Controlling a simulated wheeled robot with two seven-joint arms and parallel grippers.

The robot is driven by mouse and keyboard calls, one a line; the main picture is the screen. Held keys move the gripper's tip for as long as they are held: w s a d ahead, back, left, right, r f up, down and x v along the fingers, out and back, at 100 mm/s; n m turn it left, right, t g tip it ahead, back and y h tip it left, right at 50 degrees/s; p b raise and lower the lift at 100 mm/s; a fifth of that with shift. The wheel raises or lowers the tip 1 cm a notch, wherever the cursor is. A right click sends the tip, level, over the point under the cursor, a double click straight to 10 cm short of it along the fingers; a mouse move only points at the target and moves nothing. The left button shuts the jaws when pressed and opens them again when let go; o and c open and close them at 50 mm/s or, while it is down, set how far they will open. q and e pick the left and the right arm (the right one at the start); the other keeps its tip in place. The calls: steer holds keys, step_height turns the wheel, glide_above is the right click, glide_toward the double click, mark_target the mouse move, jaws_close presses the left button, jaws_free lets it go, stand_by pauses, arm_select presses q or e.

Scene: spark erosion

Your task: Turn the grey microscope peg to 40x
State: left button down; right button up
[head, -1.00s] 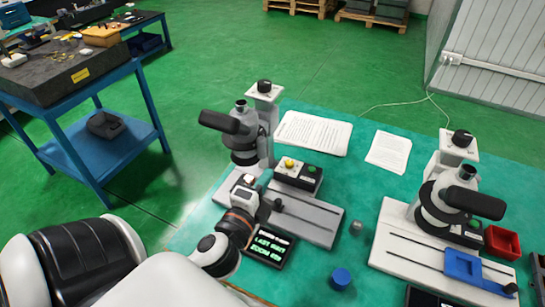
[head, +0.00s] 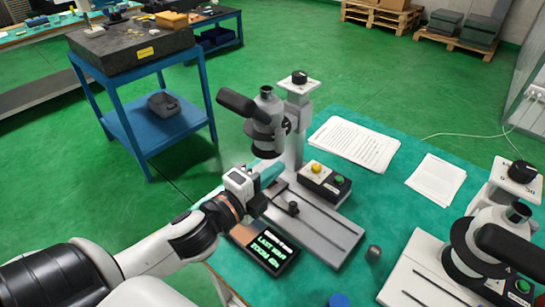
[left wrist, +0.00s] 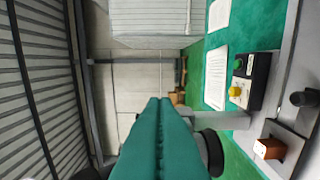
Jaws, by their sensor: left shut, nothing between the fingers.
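The grey microscope (head: 265,135) stands at the left end of the green mat, with a black eyepiece arm, a dark lower ring and a grey slotted base (head: 325,235). A small black knob (head: 287,126) shows on its side; I cannot make out a zoom peg or its marks. My left gripper (head: 272,170) is just below the microscope's head, its green fingers shut and empty. In the left wrist view the fingers (left wrist: 160,102) are together, with a dark round part behind them at right. I cannot tell whether they touch the microscope. My right gripper is not in view.
A display (head: 265,252) with green text lies before the base. A control box (head: 324,183) with a yellow knob and green button is beside the column. A second, white microscope (head: 480,250) stands at right. Papers (head: 352,143) lie behind. A blue cart (head: 160,125) stands at left.

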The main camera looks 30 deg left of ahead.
mark_target(277, 137)
arm_select(q)
steer(key=w+a+p, duration=0.2)
steer(key=w+p, duration=0.1)
steer(key=w, duration=0.5)
steer(key=shift+w+a, duration=0.35)
steer(key=shift+a, duration=0.05)
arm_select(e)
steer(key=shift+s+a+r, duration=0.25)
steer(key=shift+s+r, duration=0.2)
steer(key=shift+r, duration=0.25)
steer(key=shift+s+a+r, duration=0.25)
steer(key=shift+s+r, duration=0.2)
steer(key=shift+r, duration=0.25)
